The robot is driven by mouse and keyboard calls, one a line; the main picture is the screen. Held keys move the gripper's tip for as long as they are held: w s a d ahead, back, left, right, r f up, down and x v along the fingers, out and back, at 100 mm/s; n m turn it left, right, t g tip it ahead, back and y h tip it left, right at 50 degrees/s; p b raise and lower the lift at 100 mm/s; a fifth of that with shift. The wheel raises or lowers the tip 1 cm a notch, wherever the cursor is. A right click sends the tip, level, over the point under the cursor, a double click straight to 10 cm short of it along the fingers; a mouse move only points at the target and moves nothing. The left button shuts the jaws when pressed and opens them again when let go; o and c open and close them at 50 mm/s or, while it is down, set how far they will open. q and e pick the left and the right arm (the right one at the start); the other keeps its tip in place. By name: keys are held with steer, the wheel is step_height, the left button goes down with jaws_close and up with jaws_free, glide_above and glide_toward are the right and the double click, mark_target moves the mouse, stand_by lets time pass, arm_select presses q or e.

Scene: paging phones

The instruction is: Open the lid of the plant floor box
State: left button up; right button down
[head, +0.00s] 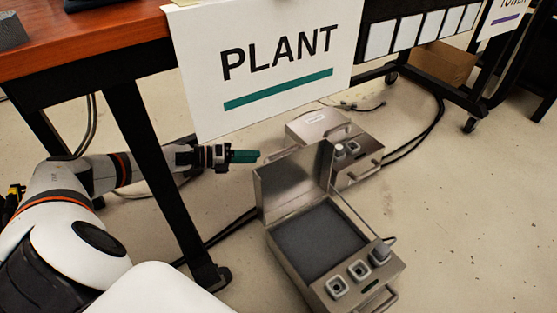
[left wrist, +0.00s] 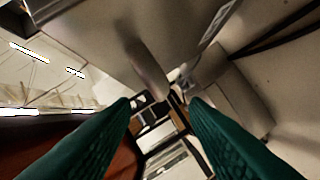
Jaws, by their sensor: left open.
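Two metal boxes sit on the floor below the PLANT sign (head: 277,62); I cannot tell from lettering which is the plant floor box. The front box (head: 285,262) has its lid (head: 293,180) standing up open, showing a dark padded inside. The rear box (head: 360,165) has its lid (head: 318,130) down, with a small white label and a handle. My left gripper (head: 245,156) has green fingers and is close to the upper left of the raised lid. In the left wrist view, the fingers (left wrist: 160,105) are apart with nothing between them. My right gripper is not in view.
A wooden-topped table (head: 85,45) with black legs stands at the left, one leg beside my left arm. Black cables run over the floor behind the boxes. A cardboard box (head: 443,64) is at the back right. The floor at the right is clear.

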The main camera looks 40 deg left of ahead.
mark_target(278, 156)
arm_select(q)
steer(key=b+x, duration=0.3)
steer(key=x, duration=0.4)
steer(key=shift+w+d+f, duration=0.15)
steer(key=shift+w+d, duration=0.05)
steer(key=shift+w, duration=0.1)
steer(key=shift+w+d, duration=0.35)
steer(key=shift+w, duration=0.05)
jaws_close()
